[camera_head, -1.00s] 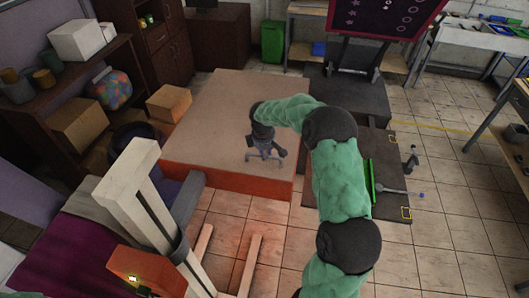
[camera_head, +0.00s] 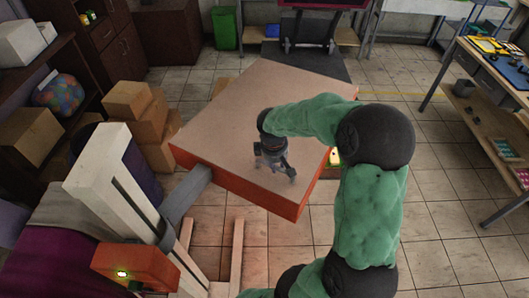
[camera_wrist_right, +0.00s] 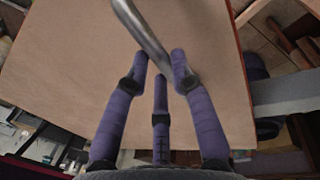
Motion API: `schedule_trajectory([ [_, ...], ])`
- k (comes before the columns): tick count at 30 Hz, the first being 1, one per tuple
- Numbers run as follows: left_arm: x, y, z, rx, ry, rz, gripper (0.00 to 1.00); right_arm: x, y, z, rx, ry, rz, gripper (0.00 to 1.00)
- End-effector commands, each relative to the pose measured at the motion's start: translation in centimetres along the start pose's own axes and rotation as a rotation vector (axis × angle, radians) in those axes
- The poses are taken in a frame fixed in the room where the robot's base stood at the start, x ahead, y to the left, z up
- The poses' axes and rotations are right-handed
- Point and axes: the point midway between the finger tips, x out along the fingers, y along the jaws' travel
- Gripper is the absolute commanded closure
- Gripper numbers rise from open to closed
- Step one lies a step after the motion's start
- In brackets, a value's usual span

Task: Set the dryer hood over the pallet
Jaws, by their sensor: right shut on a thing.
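The dryer hood (camera_head: 235,115) is a large box with a tan top and orange sides. It hangs by a grey arm (camera_head: 186,194) from a white upright stand (camera_head: 112,180) at the left. My right gripper (camera_head: 274,166) is over the hood's top in the head view. In the right wrist view my purple fingers (camera_wrist_right: 162,68) are closed around a bare metal handle bar (camera_wrist_right: 145,35) above the tan top (camera_wrist_right: 70,75). I see no pallet clearly; the hood and my right arm cover the floor area there. My left gripper is out of view.
An orange control box (camera_head: 136,268) with a lit button is on the stand. Cardboard boxes (camera_head: 150,128) are stacked left of the hood. A worktable (camera_head: 495,75) stands at the right, with free tiled floor (camera_head: 440,215) before it. A green bin (camera_head: 225,27) is at the back.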

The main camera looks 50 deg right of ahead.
Motion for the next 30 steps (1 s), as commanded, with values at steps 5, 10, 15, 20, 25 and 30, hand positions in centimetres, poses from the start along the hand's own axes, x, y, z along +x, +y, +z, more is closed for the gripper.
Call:
schedule_trajectory([
  [5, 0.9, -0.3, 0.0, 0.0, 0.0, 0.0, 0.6, -0.4, -2.9, 3.6, 0.093, -0.021, -0.002, 1.0],
  [10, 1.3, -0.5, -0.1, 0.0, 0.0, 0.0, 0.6, -0.9, -5.0, 6.0, 0.161, -0.033, -0.001, 1.0],
  [15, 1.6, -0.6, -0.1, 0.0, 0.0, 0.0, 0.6, -1.3, -6.6, 7.5, 0.21, -0.041, 0.0, 1.0],
  [20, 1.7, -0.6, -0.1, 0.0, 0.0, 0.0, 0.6, -1.5, -7.5, 8.3, 0.237, -0.046, -0.001, 1.0],
  [25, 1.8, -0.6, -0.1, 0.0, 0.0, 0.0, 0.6, -1.6, -8.0, 8.7, 0.252, -0.051, -0.002, 1.0],
  [30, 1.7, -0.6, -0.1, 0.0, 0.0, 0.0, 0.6, -1.6, -8.1, 8.9, 0.256, -0.055, -0.005, 1.0],
])
